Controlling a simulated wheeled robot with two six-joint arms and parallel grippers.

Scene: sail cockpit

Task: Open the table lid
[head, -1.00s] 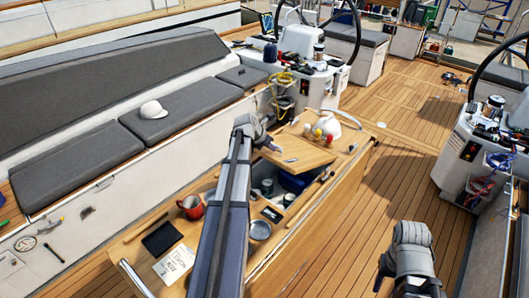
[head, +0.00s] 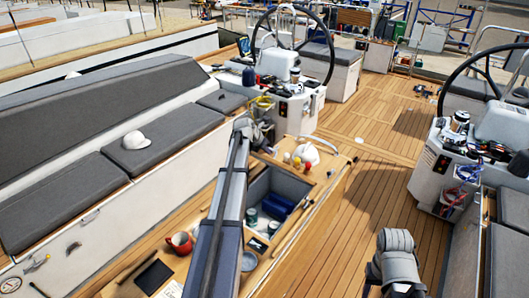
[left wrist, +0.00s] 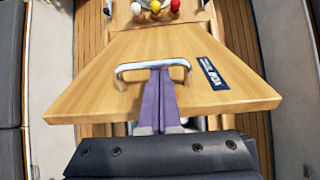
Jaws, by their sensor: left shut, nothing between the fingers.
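The wooden table lid (left wrist: 215,55) fills the middle of the left wrist view, with a metal bar handle (left wrist: 130,68) and a dark label on its face. My left gripper (left wrist: 163,72) is shut with nothing between its fingers, and its tips are at the handle. I cannot tell whether they are hooked behind the bar. In the head view the left gripper (head: 262,135) is at the compartment's far left end, and my arm hides much of that area. The grey compartment (head: 291,182) in the table is uncovered and holds a blue item (head: 277,205) and cans.
Red, yellow and white bulb-shaped things (head: 297,161) and a white object (head: 307,153) sit beyond the compartment. A red mug (head: 180,242) and a dark pad (head: 153,276) lie on the near tabletop. Clear deck (head: 335,218) runs along the table's right side.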

